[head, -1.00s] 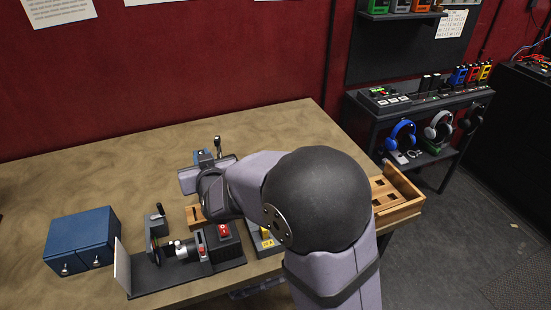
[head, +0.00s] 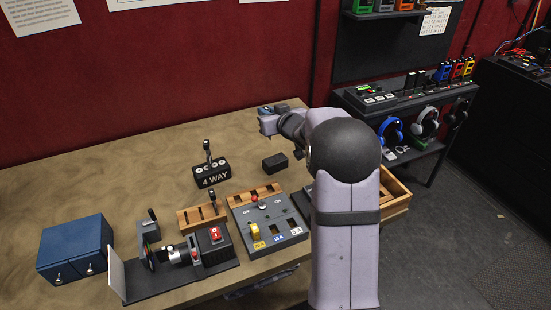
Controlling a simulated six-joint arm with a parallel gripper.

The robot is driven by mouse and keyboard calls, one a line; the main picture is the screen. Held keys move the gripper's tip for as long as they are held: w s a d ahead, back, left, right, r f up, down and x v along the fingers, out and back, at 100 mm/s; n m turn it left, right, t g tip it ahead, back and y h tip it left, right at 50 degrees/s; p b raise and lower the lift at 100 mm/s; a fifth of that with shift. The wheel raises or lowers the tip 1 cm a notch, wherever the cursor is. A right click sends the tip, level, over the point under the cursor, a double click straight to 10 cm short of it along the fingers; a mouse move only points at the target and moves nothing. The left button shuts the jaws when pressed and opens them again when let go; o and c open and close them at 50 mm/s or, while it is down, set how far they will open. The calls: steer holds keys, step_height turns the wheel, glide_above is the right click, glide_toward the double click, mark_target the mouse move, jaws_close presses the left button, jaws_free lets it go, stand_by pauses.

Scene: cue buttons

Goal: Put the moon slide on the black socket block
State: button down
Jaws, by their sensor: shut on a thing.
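My gripper (head: 268,120) is at the far part of the table, with the arm reaching in from the right. It is shut on a small blue piece, which I take to be the moon slide (head: 265,111); only its top edge shows and its picture cannot be read. A small plain black block, which I take to be the black socket block (head: 275,162), sits on the table. In the picture, my gripper is above and slightly left of this block, apart from it. I cannot tell how high the slide is held.
A black 4 WAY lever box (head: 212,173), a slotted wooden rack (head: 197,217) and a grey switch panel (head: 270,222) stand left of my arm. A projector-like bench (head: 180,270) and blue box (head: 76,248) are front left. A wooden tray (head: 397,190) is at right.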

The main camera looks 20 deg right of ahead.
steer(key=shift+s+d+f+p, duration=0.15)
steer(key=shift+d+f, duration=0.3)
steer(key=shift+f, duration=1.25)
steer(key=shift+w+d+f+p, duration=0.15)
steer(key=shift+d+f, duration=0.3)
steer(key=shift+f, duration=1.25)
steer(key=shift+s+d+f+p, duration=0.15)
steer(key=shift+d+f, duration=0.3)
steer(key=shift+f, duration=1.25)
steer(key=shift+f, duration=0.2)
steer(key=c, duration=1.8)
jaws_free()
steer(key=shift+o, duration=0.2)
steer(key=shift+r, duration=0.25)
steer(key=b+v, duration=0.2)
steer(key=v, duration=1)
steer(key=shift+b, duration=0.35)
steer(key=shift+a, duration=0.15)
